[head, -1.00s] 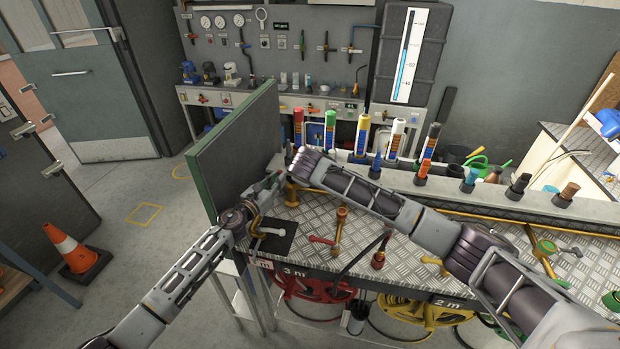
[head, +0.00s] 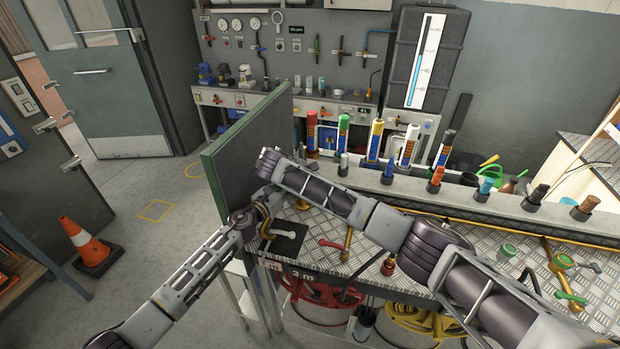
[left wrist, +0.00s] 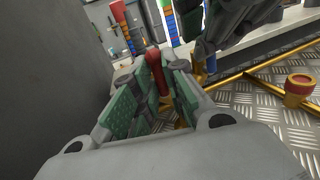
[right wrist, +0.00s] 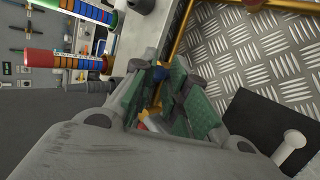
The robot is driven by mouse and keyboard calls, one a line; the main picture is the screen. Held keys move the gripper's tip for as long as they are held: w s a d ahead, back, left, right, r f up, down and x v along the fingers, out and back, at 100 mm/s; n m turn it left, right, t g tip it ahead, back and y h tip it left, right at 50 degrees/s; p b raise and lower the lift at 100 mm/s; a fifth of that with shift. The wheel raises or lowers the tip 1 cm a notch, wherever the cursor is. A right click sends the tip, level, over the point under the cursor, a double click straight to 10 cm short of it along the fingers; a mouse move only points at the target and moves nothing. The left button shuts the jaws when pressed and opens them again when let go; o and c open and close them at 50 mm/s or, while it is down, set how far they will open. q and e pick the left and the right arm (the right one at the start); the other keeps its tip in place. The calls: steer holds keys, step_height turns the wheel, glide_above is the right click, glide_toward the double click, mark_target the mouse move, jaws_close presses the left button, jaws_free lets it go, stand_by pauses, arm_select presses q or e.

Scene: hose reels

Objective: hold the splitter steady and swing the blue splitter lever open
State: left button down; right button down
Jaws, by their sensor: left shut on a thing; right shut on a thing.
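The brass splitter (left wrist: 181,123) sits between the jaws of my left gripper (left wrist: 163,88), which is shut on it. A red handle (left wrist: 155,66) stands up between the same jaws. In the right wrist view, my right gripper (right wrist: 158,86) is shut on the blue splitter lever (right wrist: 160,72), of which only a small part shows. Brass of the splitter (right wrist: 153,97) shows between the pads. In the head view, my left gripper (head: 266,207) is beside the dark panel. My right gripper's fingers are mostly hidden there by its own wrist, close to the left gripper.
A green-edged dark panel (head: 232,160) stands upright close left of both grippers. A black plate with a pale lever (head: 284,240) lies in front. A red lever valve (head: 335,246) is to the right. Coloured upright posts (head: 376,137) line the bench's back.

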arm_select(q)
steer(key=shift+s+d, duration=0.1)
steer(key=shift+d, duration=0.1)
arm_select(e)
steer(key=shift+s+d+f, duration=0.2)
steer(key=shift+d+f, duration=0.15)
steer(key=shift+f, duration=0.3)
steer(key=c, duration=1.6)
jaws_free()
steer(key=o, duration=0.5)
steer(key=shift+w, duration=0.15)
steer(key=shift+c, duration=0.2)
arm_select(q)
steer(key=shift+w+f, duration=0.15)
steer(key=shift+w, duration=0.1)
arm_select(e)
steer(key=shift+w+a+r, duration=0.1)
steer(key=shift+w, duration=0.05)
arm_select(q)
steer(key=shift+s, duration=0.1)
arm_select(e)
steer(key=shift+r, duration=0.15)
arm_select(q)
steer(key=shift+a, duration=0.1)
arm_select(e)
steer(key=v, duration=1.2)
steer(key=shift+a, duration=0.2)
steer(key=shift+w, duration=0.1)
